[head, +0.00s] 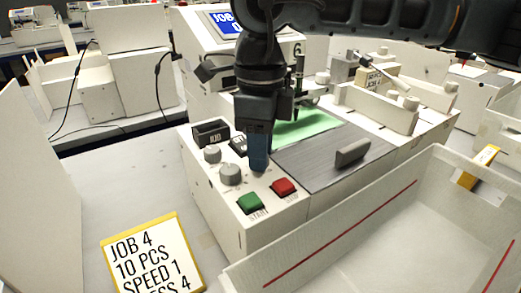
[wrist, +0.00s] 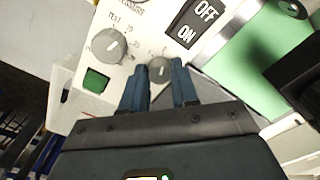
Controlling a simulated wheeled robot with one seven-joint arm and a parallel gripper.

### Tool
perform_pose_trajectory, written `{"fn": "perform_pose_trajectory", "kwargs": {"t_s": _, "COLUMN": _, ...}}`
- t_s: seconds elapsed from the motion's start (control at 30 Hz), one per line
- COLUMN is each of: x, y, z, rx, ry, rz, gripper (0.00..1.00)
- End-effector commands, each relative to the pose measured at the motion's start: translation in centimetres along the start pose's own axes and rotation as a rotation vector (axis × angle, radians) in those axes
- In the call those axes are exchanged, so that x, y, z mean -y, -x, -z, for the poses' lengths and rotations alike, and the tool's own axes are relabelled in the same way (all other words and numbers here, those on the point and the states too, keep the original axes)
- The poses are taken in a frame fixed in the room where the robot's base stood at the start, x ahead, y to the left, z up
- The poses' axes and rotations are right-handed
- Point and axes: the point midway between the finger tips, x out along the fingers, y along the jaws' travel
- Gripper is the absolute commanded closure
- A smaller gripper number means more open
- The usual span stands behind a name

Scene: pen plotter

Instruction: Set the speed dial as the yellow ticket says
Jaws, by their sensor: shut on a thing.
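The yellow ticket (head: 152,258) lies on the table at the front left, with "JOB 4, 10 PCS, SPEED 1" and a partly cut-off last line ending in 4. My gripper (head: 259,164) points down onto the plotter's control panel. In the wrist view its two blue fingers (wrist: 160,86) are shut on a small grey dial (wrist: 161,68), one on each side. In the head view the gripper hides this dial. Its label and exact setting are too small to read. Two more grey dials (head: 230,173) (head: 212,153) stand left of the gripper; the nearer one also shows in the wrist view (wrist: 109,46).
The green START button (head: 250,203) and red button (head: 284,187) sit in front of the gripper. An ON/OFF switch (wrist: 196,22) is close by. A grey slab with a handle (head: 352,152) lies right. A white bin (head: 350,235) stands at the front right.

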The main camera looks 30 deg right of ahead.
Motion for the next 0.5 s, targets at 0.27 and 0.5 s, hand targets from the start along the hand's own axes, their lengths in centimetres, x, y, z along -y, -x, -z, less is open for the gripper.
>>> {"fn": "perform_pose_trajectory", "kwargs": {"t_s": 0.27, "x": -0.03, "y": 0.02, "z": 0.01, "rx": -0.001, "ry": -0.001, "rz": -0.001, "gripper": 0.68}}
{"fn": "perform_pose_trajectory", "kwargs": {"t_s": 0.5, "x": -0.02, "y": 0.01, "z": 0.00, "rx": 0.000, "ry": -0.001, "rz": -0.001, "gripper": 0.45}}
